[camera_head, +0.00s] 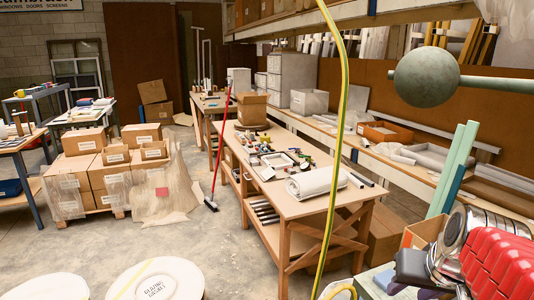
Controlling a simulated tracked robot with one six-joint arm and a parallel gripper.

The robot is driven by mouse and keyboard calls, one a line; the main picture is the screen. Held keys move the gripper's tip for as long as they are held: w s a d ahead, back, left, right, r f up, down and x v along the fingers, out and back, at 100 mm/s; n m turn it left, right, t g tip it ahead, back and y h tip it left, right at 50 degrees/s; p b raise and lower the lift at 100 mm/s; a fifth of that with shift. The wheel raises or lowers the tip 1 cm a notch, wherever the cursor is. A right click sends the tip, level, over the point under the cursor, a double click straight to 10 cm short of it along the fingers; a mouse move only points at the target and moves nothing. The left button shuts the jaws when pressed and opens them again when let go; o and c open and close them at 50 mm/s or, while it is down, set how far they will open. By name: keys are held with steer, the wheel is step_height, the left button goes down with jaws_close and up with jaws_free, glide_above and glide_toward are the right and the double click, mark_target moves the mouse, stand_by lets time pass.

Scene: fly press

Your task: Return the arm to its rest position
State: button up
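My gripper is not in view, and I cannot make out any part of my arm for certain. The fly press shows at the upper right as a grey-green ball weight (427,76) on a rod that runs out of the right edge. The rest of the press is outside the picture. A yellow-green cable or hose (342,130) crosses the view from top to bottom, close to the camera; I cannot tell what it belongs to.
Red ribbed parts (500,262) and metal rings (455,235) crowd the near right corner. A wooden workbench (300,207) with tools and a white roll (315,182) stands mid-view. Boxes (100,180) are stacked left. White round lids (160,280) lie near left. Open floor (215,240) shows between.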

steer(key=s+a+f+n, duration=0.1)
steer(key=s+a+f, duration=0.1)
steer(key=s+a, duration=0.2)
steer(key=s+a+f+n+y, duration=0.1)
steer(key=s+a, duration=0.3)
steer(key=a, duration=0.5)
steer(key=shift+s+a+f+n, duration=0.25)
steer(key=shift+a+f+n, duration=0.15)
steer(key=shift+n, duration=0.4)
steer(key=shift+c, duration=1)
steer(key=shift+d, duration=0.15)
